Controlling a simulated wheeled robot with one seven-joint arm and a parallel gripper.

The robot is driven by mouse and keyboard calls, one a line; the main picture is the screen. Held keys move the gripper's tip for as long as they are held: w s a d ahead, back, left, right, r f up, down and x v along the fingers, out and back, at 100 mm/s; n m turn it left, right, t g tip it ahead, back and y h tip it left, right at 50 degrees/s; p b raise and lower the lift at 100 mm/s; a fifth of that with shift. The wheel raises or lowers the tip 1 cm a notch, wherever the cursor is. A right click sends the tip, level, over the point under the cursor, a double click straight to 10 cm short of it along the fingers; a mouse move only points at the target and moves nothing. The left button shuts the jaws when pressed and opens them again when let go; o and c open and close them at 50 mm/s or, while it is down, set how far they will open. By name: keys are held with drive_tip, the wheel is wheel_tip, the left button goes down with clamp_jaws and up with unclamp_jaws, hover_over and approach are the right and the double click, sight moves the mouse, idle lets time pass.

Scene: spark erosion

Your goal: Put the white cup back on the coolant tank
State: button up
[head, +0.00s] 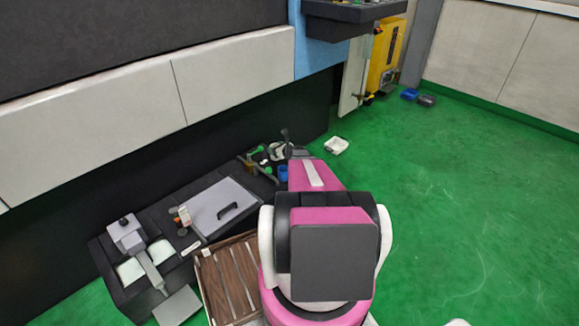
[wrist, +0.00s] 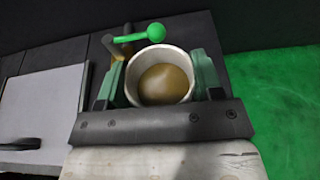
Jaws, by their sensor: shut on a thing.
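The white cup (wrist: 137,77) is between the green-padded fingers of my gripper (wrist: 160,88) in the wrist view. The gripper is shut on it. I look into its open mouth and see a brown, rounded area inside. The coolant tank appears to be the long black box (head: 166,216) on the floor along the machine, with a grey lid. In the head view my gripper (head: 279,151) is over the tank's far right end, with the pale cup small and partly hidden there. I cannot tell whether the cup touches the tank top.
A green ball-ended lever (wrist: 154,32) with a brass fitting stands just behind the cup. The grey lid with a black handle (head: 228,211) lies left. A blue object (head: 283,173) is near my arm. A white tray (head: 336,146) lies on the green floor, which is mostly clear at right.

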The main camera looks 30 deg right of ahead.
drive_tip(key=shift+s+d+f, duration=0.45)
drive_tip(key=shift+d+f, duration=1)
drive_tip(key=shift+f, duration=0.15)
drive_tip(key=shift+s+d+f, duration=0.4)
drive_tip(key=shift+d+f, duration=1.1)
drive_tip(key=shift+f, duration=0.1)
drive_tip(key=shift+s+d+f, duration=0.45)
drive_tip(key=shift+d+f, duration=1)
drive_tip(key=shift+f, duration=0.15)
drive_tip(key=shift+f, duration=0.1)
drive_tip(key=o, duration=1.1)
drive_tip(key=shift+c, duration=0.2)
